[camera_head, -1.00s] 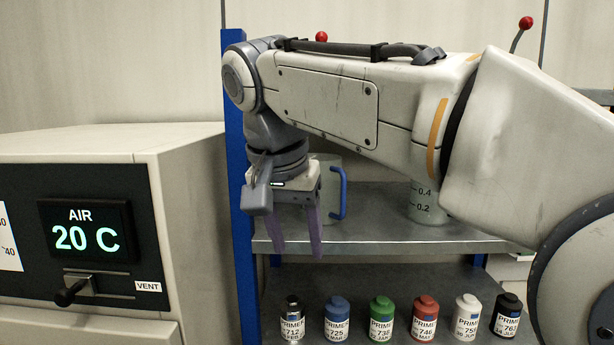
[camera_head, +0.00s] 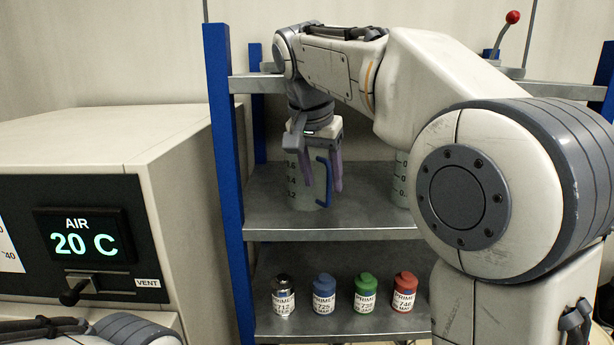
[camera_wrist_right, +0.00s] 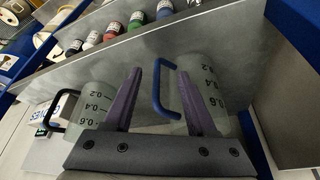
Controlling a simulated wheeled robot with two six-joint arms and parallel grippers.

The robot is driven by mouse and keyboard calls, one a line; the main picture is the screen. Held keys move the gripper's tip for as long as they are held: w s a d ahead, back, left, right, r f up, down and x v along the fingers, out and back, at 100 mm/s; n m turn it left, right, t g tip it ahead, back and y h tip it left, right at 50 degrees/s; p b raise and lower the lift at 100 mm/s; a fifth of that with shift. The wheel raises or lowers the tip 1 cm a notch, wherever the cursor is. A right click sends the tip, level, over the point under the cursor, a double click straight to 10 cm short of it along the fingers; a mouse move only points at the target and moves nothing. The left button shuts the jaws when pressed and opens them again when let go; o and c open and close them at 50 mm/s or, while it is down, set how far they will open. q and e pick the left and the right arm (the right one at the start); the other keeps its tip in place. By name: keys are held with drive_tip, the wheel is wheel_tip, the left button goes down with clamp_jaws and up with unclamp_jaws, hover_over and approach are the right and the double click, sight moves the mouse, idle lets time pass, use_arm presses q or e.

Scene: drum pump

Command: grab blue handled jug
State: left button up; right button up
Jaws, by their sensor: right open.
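The blue-handled jug (camera_head: 299,190) is a translucent graduated container on the upper shelf. Its blue handle (camera_head: 328,185) faces right in the head view. My right gripper (camera_head: 322,178) is open and points down at the jug, with its purple fingers in front of the jug's upper part. In the right wrist view the blue handle (camera_wrist_right: 157,90) lies between the spread fingers (camera_wrist_right: 160,75), and the jug body (camera_wrist_right: 211,95) is partly behind the right-hand finger. I cannot tell whether a finger touches the jug. My left gripper is out of view.
A second graduated jug (camera_wrist_right: 90,106) with a black handle stands on the same shelf, partly hidden by my arm in the head view (camera_head: 400,183). Several primer bottles (camera_head: 324,293) stand on the lower shelf. A blue rack post (camera_head: 226,150) and the AIR cabinet (camera_head: 100,150) are at left.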

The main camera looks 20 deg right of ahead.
drive_tip(key=x, duration=0.5)
drive_tip(key=shift+w+d, duration=0.1)
drive_tip(key=shift+w, duration=0.05)
clamp_jaws()
